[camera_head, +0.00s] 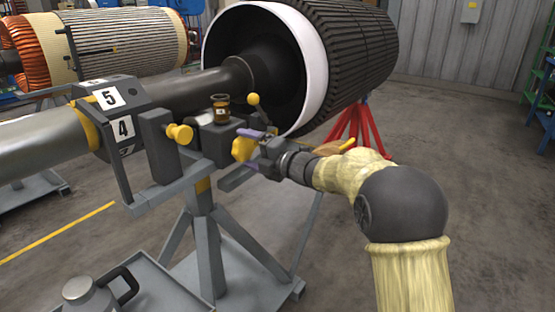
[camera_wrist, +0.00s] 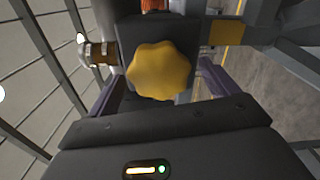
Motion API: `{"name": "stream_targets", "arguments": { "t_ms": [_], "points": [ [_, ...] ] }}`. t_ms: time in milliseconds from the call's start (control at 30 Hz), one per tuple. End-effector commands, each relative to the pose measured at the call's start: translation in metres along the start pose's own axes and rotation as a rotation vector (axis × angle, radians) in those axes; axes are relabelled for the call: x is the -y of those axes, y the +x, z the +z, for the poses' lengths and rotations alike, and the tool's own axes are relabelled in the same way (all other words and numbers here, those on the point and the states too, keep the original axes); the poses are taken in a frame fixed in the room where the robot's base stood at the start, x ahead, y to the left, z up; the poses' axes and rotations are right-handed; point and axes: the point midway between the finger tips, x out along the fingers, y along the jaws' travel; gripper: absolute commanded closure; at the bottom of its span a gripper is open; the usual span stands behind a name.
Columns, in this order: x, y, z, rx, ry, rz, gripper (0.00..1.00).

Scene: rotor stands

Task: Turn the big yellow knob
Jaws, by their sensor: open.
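The big yellow knob (camera_wrist: 160,71) is a lobed knob on a dark block, and it fills the middle of the wrist view. In the head view the knob (camera_head: 243,149) shows on the block's side, partly hidden by my gripper (camera_head: 258,150). In the wrist view my gripper (camera_wrist: 160,82) has its purple fingers apart, one on each side of the knob. Whether the fingers touch the knob I cannot tell. A smaller yellow knob (camera_head: 180,133) sits on a grey block to the left.
A small brown jar (camera_head: 221,108) stands on top of the block, with a yellow ball-ended lever (camera_head: 253,100) beside it. A numbered collar (camera_head: 110,112) wraps the shaft. A large rotor (camera_head: 345,45) stands behind. A grey can (camera_head: 90,295) sits on the low tray.

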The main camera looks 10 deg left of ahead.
Motion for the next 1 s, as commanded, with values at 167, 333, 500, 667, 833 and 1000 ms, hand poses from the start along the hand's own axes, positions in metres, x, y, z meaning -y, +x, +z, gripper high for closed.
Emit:
{"name": "stream_targets", "arguments": {
  "t_ms": [167,333,500,667,833,1000],
  "points": [
    [-0.002,-0.026,0.001,0.004,0.001,-0.001,0.14],
    [-0.001,-0.06,0.001,0.004,0.001,-0.003,0.14],
    [-0.001,-0.095,0.002,0.005,0.002,-0.003,0.14],
    [-0.001,-0.126,0.001,0.004,0.001,-0.002,0.14],
    [0.0,-0.155,0.001,0.003,0.001,-0.002,0.14],
    [0.0,-0.167,0.0,0.0,0.0,-0.001,0.14]
  ]
}}
